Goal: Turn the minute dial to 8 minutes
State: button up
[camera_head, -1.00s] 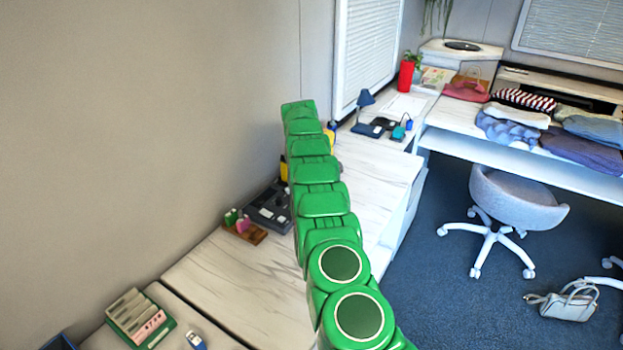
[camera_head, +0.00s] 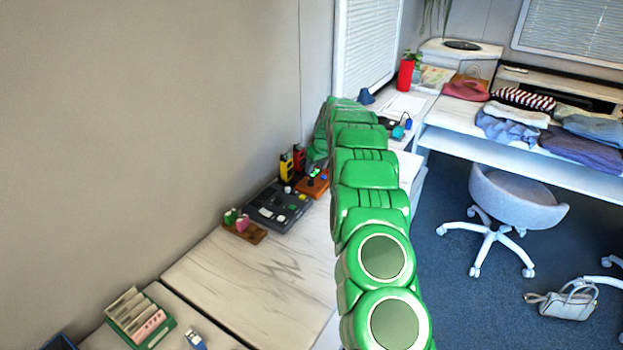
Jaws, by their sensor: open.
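A dark grey panel (camera_head: 268,214) with several small knobs and buttons lies on the white marbled counter against the wall. I cannot tell whether one of its knobs is the minute dial; no numbers or pointer can be read at this size. An orange-brown box (camera_head: 322,189) with small coloured controls sits just right of the panel. My green arm reaches up through the middle of the picture and bends down at its far end, near the back of the panel and the box. My gripper is hidden behind the arm, so its fingers do not show.
A yellow device (camera_head: 286,168) and a red device (camera_head: 299,158) stand behind the panel. A wooden block with small pink and green items (camera_head: 245,229) lies left of it. A green card holder (camera_head: 139,318) is at the lower left. The near counter (camera_head: 255,275) is mostly clear.

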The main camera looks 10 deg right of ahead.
aim_at(311, 180)
jog(key=shift+x, duration=3.8)
grip_shut()
jog(key=shift+m, duration=0.3)
jog(key=m+h, duration=0.1)
jog(key=m, duration=0.2)
jog(key=shift+s+a, duration=0.1)
jog(key=shift+a, duration=0.05)
jog(key=shift+m+h, duration=0.8)
jog(key=shift+m, duration=0.7)
